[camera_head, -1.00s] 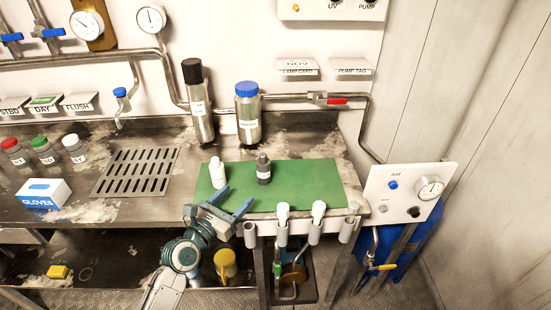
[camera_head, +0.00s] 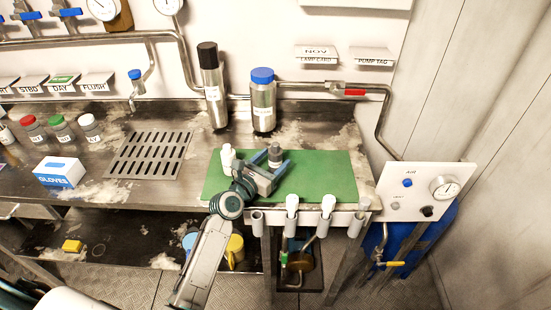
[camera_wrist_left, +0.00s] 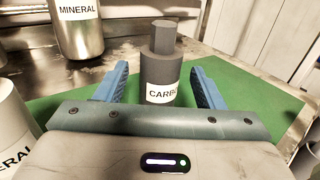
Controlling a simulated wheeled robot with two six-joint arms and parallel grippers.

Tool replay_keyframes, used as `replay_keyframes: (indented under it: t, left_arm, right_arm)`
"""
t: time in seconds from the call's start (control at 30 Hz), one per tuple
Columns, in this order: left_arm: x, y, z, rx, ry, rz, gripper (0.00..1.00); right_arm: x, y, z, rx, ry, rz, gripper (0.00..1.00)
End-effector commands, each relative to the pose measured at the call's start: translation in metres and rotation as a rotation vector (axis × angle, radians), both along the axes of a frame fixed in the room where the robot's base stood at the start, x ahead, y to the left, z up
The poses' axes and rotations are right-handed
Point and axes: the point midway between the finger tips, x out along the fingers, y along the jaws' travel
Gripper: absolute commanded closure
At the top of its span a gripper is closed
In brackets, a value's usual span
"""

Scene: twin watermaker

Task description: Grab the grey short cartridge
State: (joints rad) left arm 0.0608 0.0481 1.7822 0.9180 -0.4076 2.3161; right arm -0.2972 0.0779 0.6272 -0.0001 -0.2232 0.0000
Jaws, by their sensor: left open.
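The grey short cartridge (camera_head: 275,155) stands upright on the green mat (camera_head: 325,180). In the left wrist view the cartridge (camera_wrist_left: 161,68) is dark grey, with a narrower top and a white label that starts "CARBO". My left gripper (camera_head: 273,168) is open over the mat. In the left wrist view its blue fingers (camera_wrist_left: 160,85) stand apart, one on each side of the cartridge, with gaps visible on both sides. The cartridge's base is hidden behind the gripper body. My right gripper is not in view.
A white short cartridge (camera_head: 228,158) stands just left of my gripper. Two tall steel canisters, one black-capped (camera_head: 212,85) and one blue-capped (camera_head: 263,100), stand behind the mat. The mat's right side is clear.

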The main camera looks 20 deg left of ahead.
Motion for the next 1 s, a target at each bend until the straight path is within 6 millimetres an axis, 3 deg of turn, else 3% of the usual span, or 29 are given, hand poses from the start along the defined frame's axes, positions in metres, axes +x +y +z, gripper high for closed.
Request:
replay_keyframes:
  t: [0.1, 0.37, 0.6, 0.63, 0.87, 1.0]
  left_arm:
    - [0.011, -0.003, 0.000, -0.001, 0.000, 0.001, 0.38]
    - [0.012, -0.004, 0.000, 0.000, 0.000, 0.001, 0.40]
    - [0.012, -0.004, 0.000, 0.000, 0.000, 0.001, 0.87]
    - [0.012, -0.004, 0.000, 0.000, 0.000, 0.001, 0.90]
    - [0.012, -0.004, 0.002, 0.001, -0.001, 0.001, 0.90]
    - [0.013, -0.004, 0.019, 0.001, -0.003, 0.001, 0.90]
  right_arm:
    - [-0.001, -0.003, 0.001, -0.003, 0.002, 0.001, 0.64]
    - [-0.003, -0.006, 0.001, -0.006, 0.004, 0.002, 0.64]
    - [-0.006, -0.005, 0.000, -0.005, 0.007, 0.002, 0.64]
    - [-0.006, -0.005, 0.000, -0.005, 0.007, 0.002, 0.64]
    - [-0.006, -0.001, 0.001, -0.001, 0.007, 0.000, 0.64]
    - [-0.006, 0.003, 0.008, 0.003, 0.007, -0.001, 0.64]
